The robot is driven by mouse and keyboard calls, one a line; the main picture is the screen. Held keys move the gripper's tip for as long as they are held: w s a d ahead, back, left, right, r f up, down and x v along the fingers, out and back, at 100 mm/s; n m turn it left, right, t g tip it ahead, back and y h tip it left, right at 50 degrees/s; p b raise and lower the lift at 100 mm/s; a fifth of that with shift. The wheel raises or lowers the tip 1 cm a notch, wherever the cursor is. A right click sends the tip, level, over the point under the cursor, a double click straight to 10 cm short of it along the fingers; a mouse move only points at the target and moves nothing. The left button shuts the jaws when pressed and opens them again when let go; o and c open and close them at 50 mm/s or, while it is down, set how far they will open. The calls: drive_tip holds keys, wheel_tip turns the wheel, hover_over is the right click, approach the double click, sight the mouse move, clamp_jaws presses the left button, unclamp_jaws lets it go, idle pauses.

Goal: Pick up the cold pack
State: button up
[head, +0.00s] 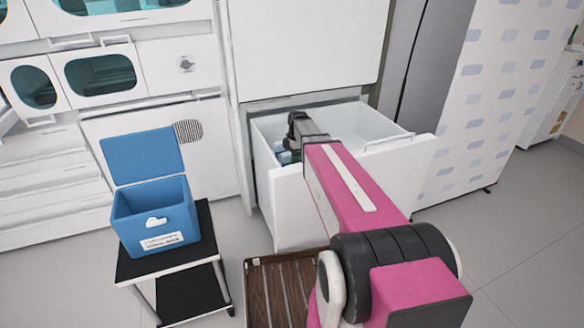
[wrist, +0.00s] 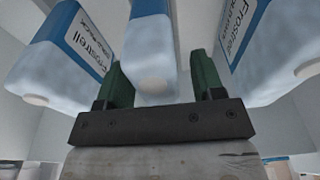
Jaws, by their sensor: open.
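In the wrist view several blue-and-white cold packs appear: one at the left (wrist: 80,50), one in the middle (wrist: 149,55) and one at the right (wrist: 265,50). The outer two carry the printed name Frostrell. My gripper (wrist: 161,78) is open, its two green fingers apart. The near end of the middle pack lies between the fingers, with a visible gap at the right finger; contact at the left one is unclear. In the head view my arm reaches into the open white drawer (head: 405,165). A bit of blue pack (head: 284,157) shows there; my fingertips are hidden.
A blue box (head: 155,215) with its lid raised stands on a small black-topped cart (head: 215,262) left of the drawer. A brown slatted surface (head: 270,295) lies below the drawer front. White cabinets line the left. Grey floor is free at the right.

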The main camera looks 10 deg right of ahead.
drive_tip(key=shift+f, duration=0.2)
idle(0.4)
drive_tip(key=c, duration=1.1)
